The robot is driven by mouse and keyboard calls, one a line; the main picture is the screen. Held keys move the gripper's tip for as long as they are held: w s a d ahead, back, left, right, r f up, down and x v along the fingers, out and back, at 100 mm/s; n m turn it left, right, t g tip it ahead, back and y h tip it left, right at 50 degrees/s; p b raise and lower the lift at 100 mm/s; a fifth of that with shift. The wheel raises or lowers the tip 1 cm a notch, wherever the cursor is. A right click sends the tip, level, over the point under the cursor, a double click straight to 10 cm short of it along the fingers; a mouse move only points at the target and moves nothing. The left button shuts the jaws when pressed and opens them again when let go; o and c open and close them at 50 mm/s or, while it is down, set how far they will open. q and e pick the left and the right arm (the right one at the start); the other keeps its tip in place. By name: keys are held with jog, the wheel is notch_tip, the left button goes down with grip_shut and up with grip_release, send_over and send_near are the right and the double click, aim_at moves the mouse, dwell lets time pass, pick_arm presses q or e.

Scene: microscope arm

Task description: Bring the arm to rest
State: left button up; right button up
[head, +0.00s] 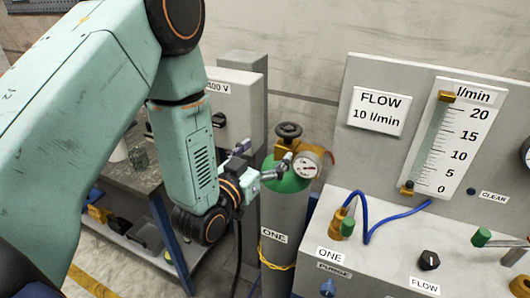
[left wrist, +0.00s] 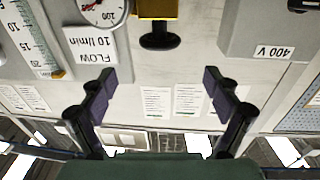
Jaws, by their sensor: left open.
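My left arm comes in from the left in the head view, large and pale green, bent down at its elbow. Its gripper (head: 262,160) is open, close to the top of the green-shouldered gas cylinder (head: 285,215) labelled ONE and overlapping it in the picture. I cannot tell whether it touches the cylinder. In the left wrist view the two dark fingers of the gripper (left wrist: 158,85) stand wide apart with nothing between them. The dark valve knob (left wrist: 158,41) shows beyond them, and also in the head view (head: 288,130). My right gripper is not in view.
A pressure gauge (head: 306,165) sits on the cylinder. At the right stands a panel with a flow scale (head: 445,138), blue hose (head: 385,220) and green-handled valves. A grey 400 V box (head: 235,105) stands behind. A workbench (head: 135,180) is at left.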

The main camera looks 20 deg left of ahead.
aim_at(295, 123)
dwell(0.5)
pick_arm(q)
jog(key=w, duration=0.3)
jog(key=w+d, duration=0.1)
jog(key=w, duration=0.7)
jog(key=shift+w+d, duration=0.25)
jog(key=shift+w, duration=0.25)
jog(key=shift+h, duration=0.3)
jog(key=shift+s, duration=0.1)
